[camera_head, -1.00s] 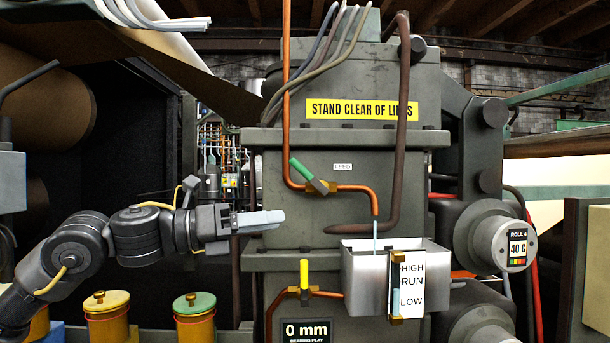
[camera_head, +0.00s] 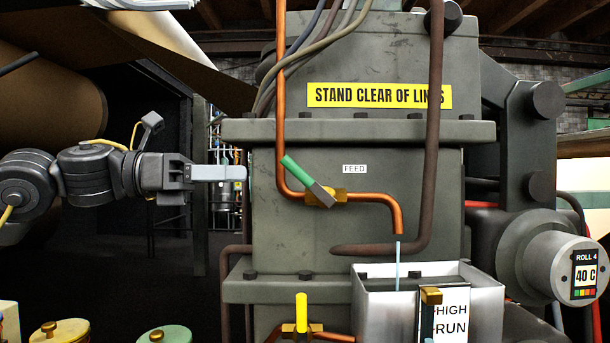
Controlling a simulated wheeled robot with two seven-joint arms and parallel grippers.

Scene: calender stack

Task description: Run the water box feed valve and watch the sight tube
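The feed valve has a brass body (camera_head: 332,196) on a copper pipe and a green-handled lever (camera_head: 303,175) tilted up to the left. A FEED label (camera_head: 354,169) is beside it. A thin water stream (camera_head: 398,265) falls from the pipe end into the metal water box (camera_head: 375,308). The sight tube (camera_head: 428,322) has a brass top fitting (camera_head: 431,296) and a scale plate (camera_head: 453,325) showing HIGH and RUN; its lower part is cut off. My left gripper (camera_head: 243,173) is left of the lever, apart from it, seen edge-on, its opening unclear. My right gripper is out of view.
A second valve with an upright yellow handle (camera_head: 302,311) sits below. A brown pipe (camera_head: 433,130) bends across the grey machine frame. A warning sign (camera_head: 378,95) is above. Yellow (camera_head: 59,331) and green (camera_head: 163,334) lidded pots stand lower left. Roll 4 reads 40 C.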

